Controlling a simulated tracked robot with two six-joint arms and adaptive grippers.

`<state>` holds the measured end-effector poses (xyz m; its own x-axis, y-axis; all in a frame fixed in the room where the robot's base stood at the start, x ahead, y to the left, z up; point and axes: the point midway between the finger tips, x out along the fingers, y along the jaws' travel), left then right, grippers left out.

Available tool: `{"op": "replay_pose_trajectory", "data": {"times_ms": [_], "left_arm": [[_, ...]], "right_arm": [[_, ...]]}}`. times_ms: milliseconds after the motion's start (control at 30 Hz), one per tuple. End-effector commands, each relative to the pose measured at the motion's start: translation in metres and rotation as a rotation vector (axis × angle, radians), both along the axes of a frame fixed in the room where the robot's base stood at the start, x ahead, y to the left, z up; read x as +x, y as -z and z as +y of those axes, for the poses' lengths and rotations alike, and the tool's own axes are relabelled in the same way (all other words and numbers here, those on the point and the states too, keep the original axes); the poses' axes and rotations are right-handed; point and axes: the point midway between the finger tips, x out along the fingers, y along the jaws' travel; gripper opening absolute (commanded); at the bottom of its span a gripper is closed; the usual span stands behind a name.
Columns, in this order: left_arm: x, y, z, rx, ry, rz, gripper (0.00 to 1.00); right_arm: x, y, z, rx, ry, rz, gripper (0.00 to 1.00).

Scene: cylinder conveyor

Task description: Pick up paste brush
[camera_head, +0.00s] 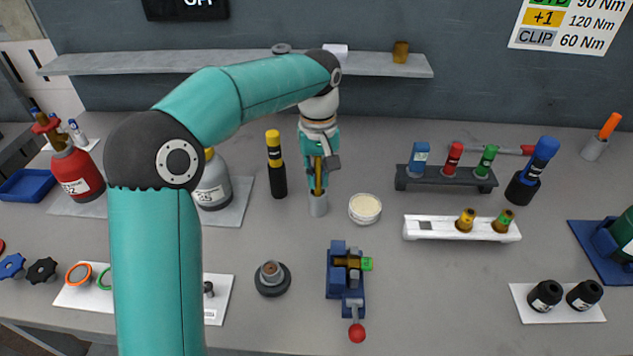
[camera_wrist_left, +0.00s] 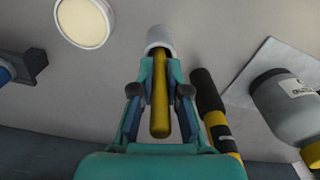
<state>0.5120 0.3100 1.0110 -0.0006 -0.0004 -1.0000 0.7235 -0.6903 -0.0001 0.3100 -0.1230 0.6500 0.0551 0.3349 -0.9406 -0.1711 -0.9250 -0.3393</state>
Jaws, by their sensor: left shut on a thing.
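The paste brush has a yellow handle (camera_head: 318,177) and stands upright in a small grey cup (camera_head: 318,206) in the head view. The handle also shows in the left wrist view (camera_wrist_left: 160,100), between the fingers, with its lower end in the light cup (camera_wrist_left: 160,38). My left gripper (camera_head: 318,170) is shut on the handle, just above the cup. The brush's bristle end is hidden. My right gripper is not in view.
A blue clamp (camera_head: 345,285) with a red knob is in front. A shelf (camera_head: 150,63) spans the wall behind.

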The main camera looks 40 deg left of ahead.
Motion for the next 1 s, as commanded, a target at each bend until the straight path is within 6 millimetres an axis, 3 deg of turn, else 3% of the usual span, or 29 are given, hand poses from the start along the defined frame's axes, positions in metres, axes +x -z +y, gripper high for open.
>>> {"op": "replay_pose_trajectory", "data": {"times_ms": [267, 467, 767, 1000], "left_arm": [[0.0, -0.004, 0.0, 0.0, -0.001, -0.001, 0.0], [0.0, -0.02, 0.0, 0.001, -0.001, -0.002, 0.0], [0.001, -0.074, 0.001, 0.001, -0.001, -0.005, 0.0], [0.001, -0.139, 0.001, 0.0, -0.001, -0.004, 0.0]], "right_arm": [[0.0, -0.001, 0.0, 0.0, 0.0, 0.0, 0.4], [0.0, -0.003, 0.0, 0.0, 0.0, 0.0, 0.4], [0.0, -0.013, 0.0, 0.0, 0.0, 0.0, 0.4], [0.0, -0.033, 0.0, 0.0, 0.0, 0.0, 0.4]]}}
